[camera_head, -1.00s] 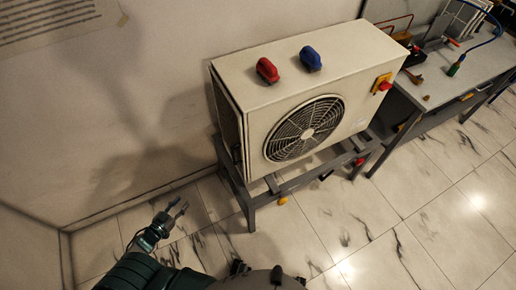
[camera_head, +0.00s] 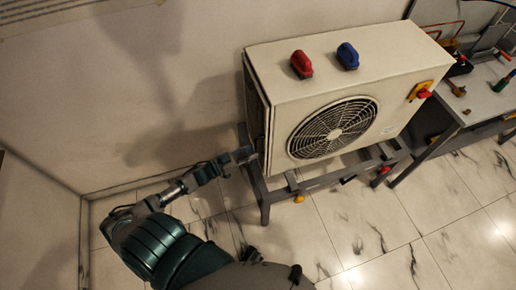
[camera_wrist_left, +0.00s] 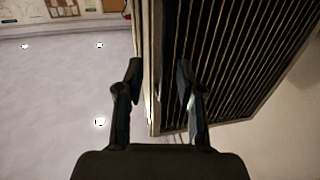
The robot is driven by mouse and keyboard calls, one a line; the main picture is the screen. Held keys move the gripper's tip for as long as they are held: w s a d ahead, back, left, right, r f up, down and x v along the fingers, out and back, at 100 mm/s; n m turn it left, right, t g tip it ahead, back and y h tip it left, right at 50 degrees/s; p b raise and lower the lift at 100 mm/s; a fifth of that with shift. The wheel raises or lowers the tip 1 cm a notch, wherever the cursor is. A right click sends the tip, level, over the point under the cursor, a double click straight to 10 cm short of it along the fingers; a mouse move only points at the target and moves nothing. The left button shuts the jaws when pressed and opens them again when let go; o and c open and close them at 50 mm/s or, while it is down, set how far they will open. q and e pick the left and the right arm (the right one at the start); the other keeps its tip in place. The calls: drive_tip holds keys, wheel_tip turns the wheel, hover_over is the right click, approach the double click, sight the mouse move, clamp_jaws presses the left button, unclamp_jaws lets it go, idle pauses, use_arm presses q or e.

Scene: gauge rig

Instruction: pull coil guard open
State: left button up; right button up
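The coil guard is the dark slatted panel on the left side of the cream outdoor unit (camera_head: 360,70); its narrow side face (camera_head: 256,112) shows in the head view. In the left wrist view the guard (camera_wrist_left: 235,55) fills the right half, with thin bright slats and a pale edge at its left. My left gripper (camera_head: 250,158) is at the lower left corner of the unit. In the wrist view its two fingers (camera_wrist_left: 160,82) are spread apart, one left of the pale edge and one in front of the slats. Contact cannot be told. My right gripper is not in view.
The unit stands on a grey metal frame (camera_head: 264,205). A grey bench (camera_head: 480,100) with tools stands at the right. The wall runs behind; marble floor in front is free.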

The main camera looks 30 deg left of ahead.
sight(256, 148)
use_arm(q)
drive_tip(key=x, duration=0.3)
drive_tip(key=shift+w+a+f, duration=0.1)
drive_tip(key=shift+w+a, duration=0.1)
drive_tip(key=shift+w, duration=0.2)
drive_tip(key=shift+d, duration=0.15)
drive_tip(key=c, duration=0.3)
drive_tip(key=shift+d, duration=0.1)
clamp_jaws()
